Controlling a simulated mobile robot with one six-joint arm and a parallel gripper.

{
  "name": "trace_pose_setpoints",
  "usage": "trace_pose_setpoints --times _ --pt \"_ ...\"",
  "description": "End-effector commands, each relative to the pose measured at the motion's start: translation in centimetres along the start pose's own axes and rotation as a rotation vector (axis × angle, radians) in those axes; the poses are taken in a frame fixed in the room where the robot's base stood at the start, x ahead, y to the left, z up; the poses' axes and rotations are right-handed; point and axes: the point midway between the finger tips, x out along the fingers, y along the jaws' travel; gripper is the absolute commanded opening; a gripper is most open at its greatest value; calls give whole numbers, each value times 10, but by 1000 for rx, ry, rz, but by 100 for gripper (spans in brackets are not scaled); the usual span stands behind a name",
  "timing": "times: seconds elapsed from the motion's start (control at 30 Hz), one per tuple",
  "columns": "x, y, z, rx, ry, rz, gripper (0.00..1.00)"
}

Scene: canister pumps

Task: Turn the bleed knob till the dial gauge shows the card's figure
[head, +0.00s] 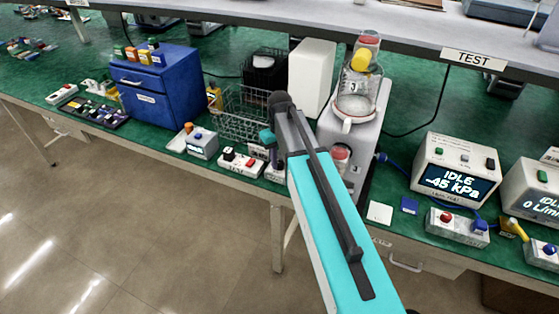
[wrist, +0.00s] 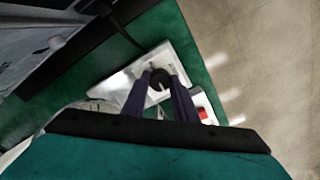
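My gripper (wrist: 160,84) points down in the wrist view, its two dark fingers apart. A round black knob (wrist: 160,78) shows between the fingertips on a white box (wrist: 135,75). I cannot tell if the fingers touch it, or if it is the bleed knob. In the head view my gripper (head: 267,138) is above the bench's front edge, near a small white box with black and red controls (head: 240,163). A small white card (head: 380,212) lies right of my arm, its writing too small to read. I cannot make out a dial gauge.
A white pump unit (head: 362,128) with a glass jar (head: 357,95) stands behind my arm. A wire basket (head: 243,122) and a blue cabinet (head: 160,90) are to the left. A display box (head: 456,170) reading IDLE -45 kPa is to the right. A shelf (head: 430,25) runs overhead.

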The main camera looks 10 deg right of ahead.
Motion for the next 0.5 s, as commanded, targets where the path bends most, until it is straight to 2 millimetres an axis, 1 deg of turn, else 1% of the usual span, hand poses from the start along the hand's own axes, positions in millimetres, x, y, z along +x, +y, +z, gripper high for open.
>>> trace_pose_setpoints --times 0.03,0.07,0.1,0.33,0.5 --pt "0 0 0 0 0 0 11" --pt "0 0 0 0 0 0 6" --pt "0 0 0 0 0 0 4" --pt "0 0 0 16 0 1 4" --pt "0 0 0 66 0 1 4"
